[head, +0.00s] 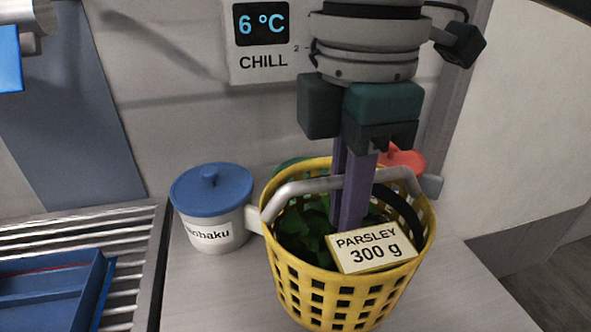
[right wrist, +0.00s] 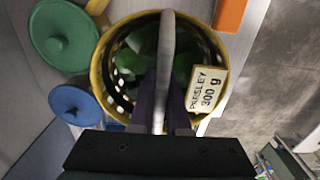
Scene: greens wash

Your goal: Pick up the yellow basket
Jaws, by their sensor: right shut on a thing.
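The yellow basket (head: 300,272) has a perforated wall, green leaves (head: 302,238) inside and a label reading "PARSLEY 300 g" (head: 370,249) at its front rim. Its grey handle (head: 298,188) arches over the top. My right gripper (head: 350,212) points down from above, its purple fingers shut on the middle of the handle, with the tips reaching down into the basket. In the right wrist view the basket (right wrist: 97,75) lies beyond the fingers, with the handle (right wrist: 166,50) between them. The basket's bottom is at the picture edge, so I cannot tell whether it touches the counter. My left gripper is not in view.
A white pot with a blue lid (head: 211,190) stands close left of the basket. A ribbed drainer (head: 130,240) with a blue tray (head: 50,285) is at left. A "6 °C CHILL" sign (head: 263,62) is on the wall.

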